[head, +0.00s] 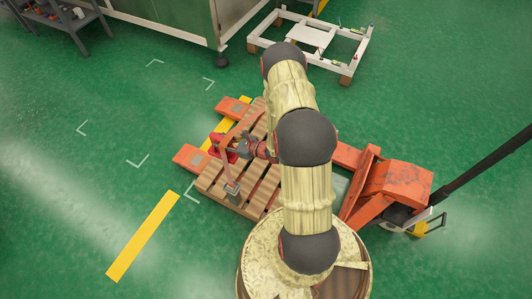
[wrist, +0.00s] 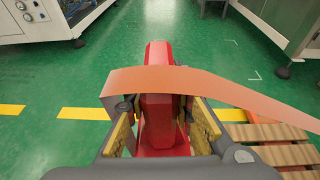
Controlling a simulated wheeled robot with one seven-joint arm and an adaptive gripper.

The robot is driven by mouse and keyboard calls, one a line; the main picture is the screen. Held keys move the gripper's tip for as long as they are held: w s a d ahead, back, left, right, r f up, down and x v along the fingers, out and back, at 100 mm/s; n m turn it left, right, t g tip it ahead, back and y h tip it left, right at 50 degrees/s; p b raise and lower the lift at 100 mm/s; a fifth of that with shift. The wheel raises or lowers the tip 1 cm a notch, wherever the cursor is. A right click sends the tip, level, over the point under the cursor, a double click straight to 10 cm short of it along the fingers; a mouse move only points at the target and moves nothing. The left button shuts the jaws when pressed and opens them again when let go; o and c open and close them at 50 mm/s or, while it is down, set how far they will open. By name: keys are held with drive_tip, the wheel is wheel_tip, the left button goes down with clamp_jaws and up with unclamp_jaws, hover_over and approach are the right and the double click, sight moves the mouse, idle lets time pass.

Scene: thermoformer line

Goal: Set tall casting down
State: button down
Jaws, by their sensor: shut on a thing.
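The tall casting is a red, blocky piece (wrist: 158,75) standing between the yellow pads of my gripper (wrist: 163,125) in the wrist view. My gripper is shut on it. In the head view my gripper (head: 238,147) is over the left part of a wooden pallet (head: 212,184), and only bits of the red casting (head: 217,139) show beside it. An orange-brown curved band (wrist: 220,88) crosses in front of the casting in the wrist view. The casting's lower end is hidden, so I cannot tell whether it touches anything.
The pallet lies over the forks of an orange pallet truck (head: 395,182). A small grey block (head: 233,189) is at the pallet's near edge. Yellow floor lines (head: 143,236) and white corner marks are on the green floor. A white frame (head: 309,39) stands behind. Floor at left is clear.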

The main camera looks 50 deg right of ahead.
drive_tip(key=s+d+f+m+h+b, duration=0.1)
drive_tip(key=s+d+f+h, duration=0.1)
drive_tip(key=s+d+f, duration=0.5)
drive_tip(key=s+d+f+m+h, duration=0.1)
drive_tip(key=s+d+f, duration=0.3)
drive_tip(key=d+f, duration=0.45)
drive_tip(key=s+d+f+m+t+h+b, duration=0.1)
drive_tip(key=s+d+f+m+h, duration=0.15)
drive_tip(key=s+f, duration=1.35)
drive_tip(key=w+d+f+b, duration=0.3)
drive_tip(key=w+f+b, duration=0.5)
drive_tip(key=w+f, duration=0.6)
drive_tip(key=shift+d+f+h, duration=0.15)
drive_tip(key=shift+d+h, duration=0.25)
drive_tip(key=shift+h, duration=0.05)
drive_tip(key=shift+w+m, duration=0.1)
drive_tip(key=shift+m, duration=0.15)
drive_tip(key=c, duration=1.5)
unclamp_jaws()
drive_tip(key=shift+a+f, duration=0.1)
drive_tip(key=shift+f, duration=0.1)
drive_tip(key=shift+c, duration=0.2)
